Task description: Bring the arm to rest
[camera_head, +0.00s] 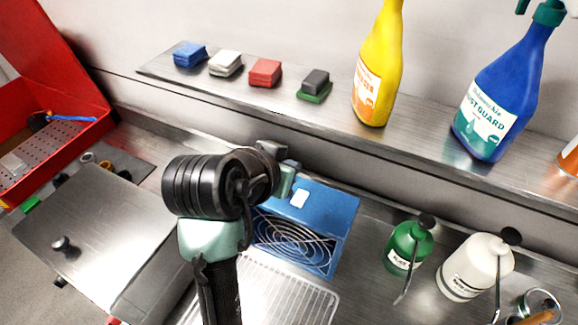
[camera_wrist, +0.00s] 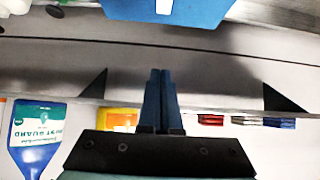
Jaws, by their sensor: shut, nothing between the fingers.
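My gripper (camera_wrist: 161,74) shows in the wrist view with its two dark blue fingers pressed together and nothing between them. In the head view, my black and pale green arm (camera_head: 215,190) rises from the bottom centre, and its wrist end stands over the bench in front of the shelf. The fingers are mostly hidden behind the arm there. A blue box with a round wire fan guard (camera_head: 320,215) lies close by the wrist; its blue side also shows at the top of the wrist view (camera_wrist: 205,10).
The wall shelf (camera_head: 225,88) holds several coloured blocks, a yellow bottle (camera_head: 378,70) and a blue spray bottle (camera_head: 502,90). A green bottle (camera_head: 408,245) and a white bottle (camera_head: 472,268) stand at right. A red case (camera_head: 45,60) stands open at left; a metal lid (camera_head: 100,235) lies below it.

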